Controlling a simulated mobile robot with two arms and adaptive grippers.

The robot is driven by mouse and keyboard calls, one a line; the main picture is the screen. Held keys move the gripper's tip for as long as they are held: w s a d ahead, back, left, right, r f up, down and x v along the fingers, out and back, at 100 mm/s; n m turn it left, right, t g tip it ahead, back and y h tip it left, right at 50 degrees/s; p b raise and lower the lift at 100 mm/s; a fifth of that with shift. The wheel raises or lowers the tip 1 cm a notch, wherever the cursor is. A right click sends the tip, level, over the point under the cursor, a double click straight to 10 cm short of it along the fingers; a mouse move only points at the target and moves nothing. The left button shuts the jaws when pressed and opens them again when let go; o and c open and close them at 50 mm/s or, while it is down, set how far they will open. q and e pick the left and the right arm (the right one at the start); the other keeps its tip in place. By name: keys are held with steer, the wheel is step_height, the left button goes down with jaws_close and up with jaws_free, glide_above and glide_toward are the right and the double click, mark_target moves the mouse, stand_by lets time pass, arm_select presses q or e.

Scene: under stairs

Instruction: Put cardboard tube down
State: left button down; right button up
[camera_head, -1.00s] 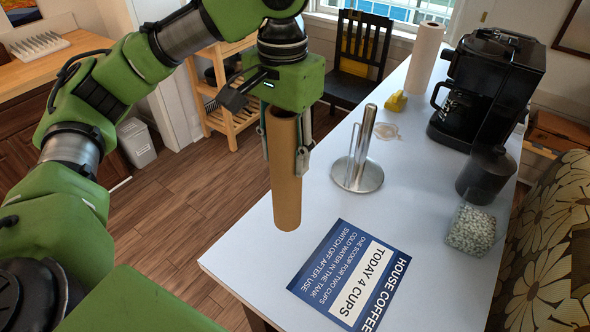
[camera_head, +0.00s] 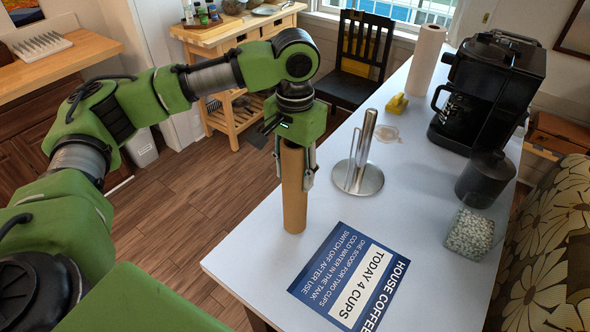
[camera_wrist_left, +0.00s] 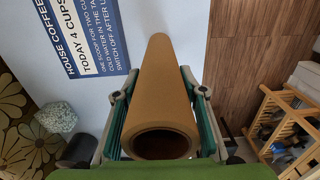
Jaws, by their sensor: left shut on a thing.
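The brown cardboard tube (camera_head: 294,205) is upright at the left edge of the white table (camera_head: 420,215), left of the metal paper towel holder (camera_head: 360,168). My left gripper (camera_head: 296,172) is shut on the upper part of the tube from above. In the left wrist view the tube (camera_wrist_left: 160,90) runs away from the camera between the two fingers (camera_wrist_left: 160,105). Its lower end looks to be at or just over the table top; I cannot tell if it touches. My right gripper is not in view.
A blue and white coffee sign (camera_head: 350,275) lies in front of the tube.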

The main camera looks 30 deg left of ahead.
arm_select(q)
steer(key=shift+f, duration=0.1)
steer(key=c, duration=1.3)
jaws_free()
step_height(320, 180, up, 12)
steer(key=shift+b, duration=0.35)
